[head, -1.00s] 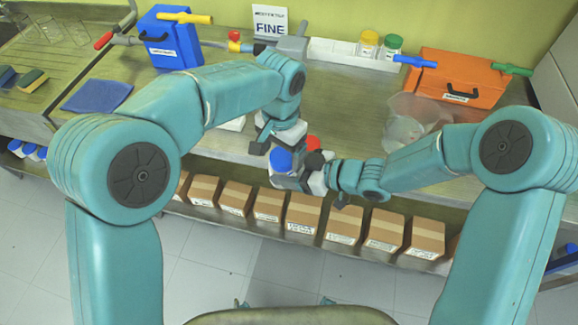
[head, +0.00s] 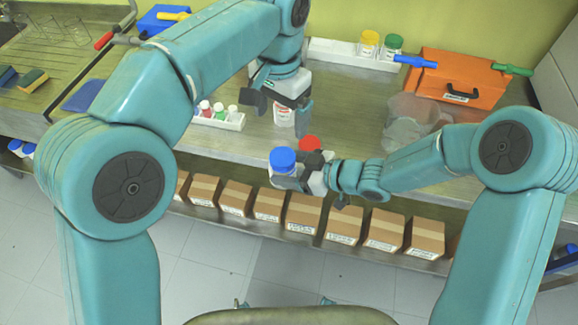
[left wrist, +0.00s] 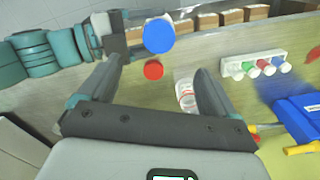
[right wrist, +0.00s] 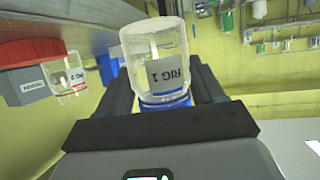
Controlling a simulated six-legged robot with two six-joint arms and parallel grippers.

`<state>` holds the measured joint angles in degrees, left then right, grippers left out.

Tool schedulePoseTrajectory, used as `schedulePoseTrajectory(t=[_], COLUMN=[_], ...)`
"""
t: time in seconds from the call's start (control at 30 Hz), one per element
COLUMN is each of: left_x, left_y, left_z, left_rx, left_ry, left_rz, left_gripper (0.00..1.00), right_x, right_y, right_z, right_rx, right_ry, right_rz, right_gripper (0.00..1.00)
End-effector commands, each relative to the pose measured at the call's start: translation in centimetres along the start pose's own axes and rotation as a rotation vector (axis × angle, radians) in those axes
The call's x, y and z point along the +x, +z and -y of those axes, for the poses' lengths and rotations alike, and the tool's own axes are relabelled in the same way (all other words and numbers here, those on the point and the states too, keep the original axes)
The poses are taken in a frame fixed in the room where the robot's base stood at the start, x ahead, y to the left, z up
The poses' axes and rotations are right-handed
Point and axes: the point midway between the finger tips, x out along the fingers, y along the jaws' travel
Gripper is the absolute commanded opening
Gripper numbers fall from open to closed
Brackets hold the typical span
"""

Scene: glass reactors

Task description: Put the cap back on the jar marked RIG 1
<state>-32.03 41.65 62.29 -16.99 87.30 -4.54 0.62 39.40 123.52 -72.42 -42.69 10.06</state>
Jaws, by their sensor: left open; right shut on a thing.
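The jar marked RIG 1 (right wrist: 155,62) is clear glass, upside down in the right wrist view. My right gripper (right wrist: 160,85) is shut on it, one finger on each side. A blue cap (head: 283,160) sits at the jar's top; it also shows in the left wrist view (left wrist: 158,35) and beside the jaws in the right wrist view (right wrist: 165,100). How fully it is seated is partly hidden. My left gripper (head: 282,106) is open and empty, above and behind the capped jar and apart from it.
A red round top (head: 310,143) is close behind the blue cap. A labelled white bottle (head: 284,115) shows between my left fingers. A white tray (head: 234,124) of small vials is left of it. A clear bowl (head: 405,125) and orange case (head: 428,78) are at right.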

Motion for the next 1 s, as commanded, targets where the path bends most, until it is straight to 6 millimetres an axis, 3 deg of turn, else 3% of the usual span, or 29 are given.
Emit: schedulePoseTrajectory(t=[0.13, 0.27, 0.37, 0.4, 0.5, 0.6, 0.7, 0.83, 1.0], left_x=[0.9, 4.6, 9.6, 12.2, 19.2, 25.2, 30.0, 34.3, 37.2], left_y=[0.3, 1.7, 3.8, 4.7, 7.1, 9.5, 12.2, 15.9, 20.5], left_z=[0.8, 3.7, 6.3, 6.9, 6.7, 4.6, 2.2, -0.6, -2.9], left_rx=[0.037, 0.206, 0.406, 0.47, 0.499, 0.362, 0.137, -0.201, -0.585], left_ry=[-0.02, -0.087, -0.127, -0.121, -0.039, 0.082, 0.196, 0.302, 0.35], left_rz=[0.01, 0.057, 0.107, 0.115, 0.082, 0.009, -0.055, -0.107, -0.127], left_gripper=[0.91, 0.91, 0.91, 0.91, 0.91, 0.91, 0.91, 0.91, 0.91], right_x=[0.0, 0.0, 0.0, 0.0, 0.0, 0.0, 0.0, 0.0, 0.0], right_y=[0.0, 0.0, 0.0, 0.0, 0.0, 0.0, 0.0, 0.0, 0.0], right_z=[0.0, 0.0, 0.0, 0.0, 0.0, 0.0, 0.0, 0.0, 0.0], right_rx=[0.0, 0.0, 0.0, 0.0, 0.0, 0.0, 0.0, 0.0, 0.0], right_ry=[0.0, 0.0, 0.0, 0.0, 0.0, 0.0, 0.0, 0.0, 0.0], right_rz=[-0.001, -0.001, -0.001, -0.001, -0.001, -0.001, -0.001, -0.001, -0.001], right_gripper=[0.0, 0.0, 0.0, 0.0, 0.0, 0.0, 0.0, 0.0, 0.0])
